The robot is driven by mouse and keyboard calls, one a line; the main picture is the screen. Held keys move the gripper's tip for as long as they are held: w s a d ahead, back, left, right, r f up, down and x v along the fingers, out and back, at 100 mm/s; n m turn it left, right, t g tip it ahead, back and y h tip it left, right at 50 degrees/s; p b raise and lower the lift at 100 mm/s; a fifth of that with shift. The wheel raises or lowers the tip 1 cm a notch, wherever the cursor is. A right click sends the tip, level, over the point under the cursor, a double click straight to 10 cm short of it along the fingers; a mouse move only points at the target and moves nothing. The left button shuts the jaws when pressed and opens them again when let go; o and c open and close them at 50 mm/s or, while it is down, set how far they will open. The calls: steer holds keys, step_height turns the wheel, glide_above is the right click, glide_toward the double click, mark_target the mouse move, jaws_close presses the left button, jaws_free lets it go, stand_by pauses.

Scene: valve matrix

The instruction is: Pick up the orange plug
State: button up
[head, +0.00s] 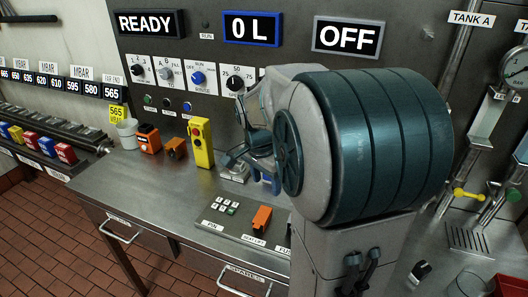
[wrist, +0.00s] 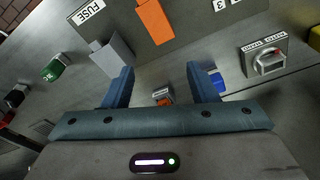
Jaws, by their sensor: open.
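A small orange and grey piece, seemingly the orange plug (wrist: 163,95), shows in the wrist view between the bases of my fingers, partly hidden by the gripper body. My gripper (wrist: 160,72) is open, with one blue finger on each side of the piece and bare grey counter between the tips. I cannot tell whether either finger touches it. In the head view my arm hides that spot. A larger orange flap (head: 262,218) lies on the switch panel; it also shows in the wrist view (wrist: 155,22) beyond my fingertips.
A blue piece (wrist: 217,82) lies close by my right finger. A grey labelled switch box (wrist: 268,62) stands further right. A grey block (wrist: 110,55) and a green part (wrist: 57,67) are at left. A yellow button box (head: 200,143) stands at the counter's back.

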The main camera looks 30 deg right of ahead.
steer(key=w+d+f+m, duration=0.1)
steer(key=d+m, duration=0.3)
steer(key=d, duration=0.1)
steer(key=w+d+f+m+y+p, duration=0.1)
steer(key=w+d+m, duration=0.1)
steer(key=d+m, duration=0.2)
steer(key=w+d+f+m, duration=0.1)
steer(key=d+m, duration=0.3)
steer(key=d, duration=0.4)
steer(key=shift+w+m+y, duration=0.3)
steer(key=shift+w+m, duration=0.1)
steer(key=shift+w, duration=0.15)
steer(key=shift+d+f+m+p, duration=0.2)
steer(key=shift+d+m+p, duration=0.1)
steer(key=shift+d+f, duration=0.1)
steer(key=shift+f, duration=0.2)
steer(key=shift+w+d+f+p, duration=0.1)
steer(key=shift+f+p, duration=0.3)
steer(key=shift+f, duration=1.3)
steer(key=shift+w+d+f+p, duration=0.1)
steer(key=shift+f+p, duration=0.25)
steer(key=shift+f, duration=1.35)
jaws_close()
steer(key=shift+r, duration=0.1)
